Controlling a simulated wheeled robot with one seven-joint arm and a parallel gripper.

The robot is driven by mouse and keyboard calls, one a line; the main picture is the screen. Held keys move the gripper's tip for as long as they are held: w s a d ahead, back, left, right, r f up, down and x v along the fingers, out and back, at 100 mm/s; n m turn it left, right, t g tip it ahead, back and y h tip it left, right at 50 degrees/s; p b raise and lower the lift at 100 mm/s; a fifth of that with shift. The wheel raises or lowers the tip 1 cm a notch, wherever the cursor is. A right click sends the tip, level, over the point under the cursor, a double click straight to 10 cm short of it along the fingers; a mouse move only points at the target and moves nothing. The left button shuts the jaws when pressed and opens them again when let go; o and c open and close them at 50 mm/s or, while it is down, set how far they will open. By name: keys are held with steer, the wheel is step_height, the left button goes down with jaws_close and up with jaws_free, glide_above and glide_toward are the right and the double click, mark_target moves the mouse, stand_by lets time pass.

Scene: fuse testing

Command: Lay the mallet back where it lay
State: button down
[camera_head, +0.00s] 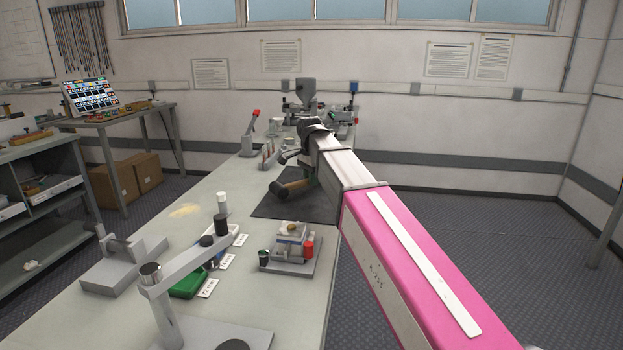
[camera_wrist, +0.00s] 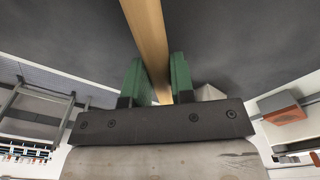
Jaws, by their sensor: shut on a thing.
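The mallet (camera_head: 294,187) shows in the head view as a short brown head with a dark end face, just left of my gripper (camera_head: 310,177). It is over or on the dark mat (camera_head: 281,209); I cannot tell whether it touches. In the wrist view the mallet's pale wooden handle (camera_wrist: 145,30) runs between the two green fingers of my gripper (camera_wrist: 157,78), which is shut on it. The mallet's head is out of the wrist view. My arm hides the right part of the mat and most of the handle in the head view.
On the grey bench (camera_head: 190,220), a small device with a red knob (camera_head: 290,246) stands in front of the mat. A lever stand (camera_head: 170,300), a green item (camera_head: 188,283) and white labels are nearer. A red-handled press (camera_head: 250,132) and other machines stand behind.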

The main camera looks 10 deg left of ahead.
steer(key=shift+f, duration=0.5)
steer(key=c, duration=0.9)
jaws_free()
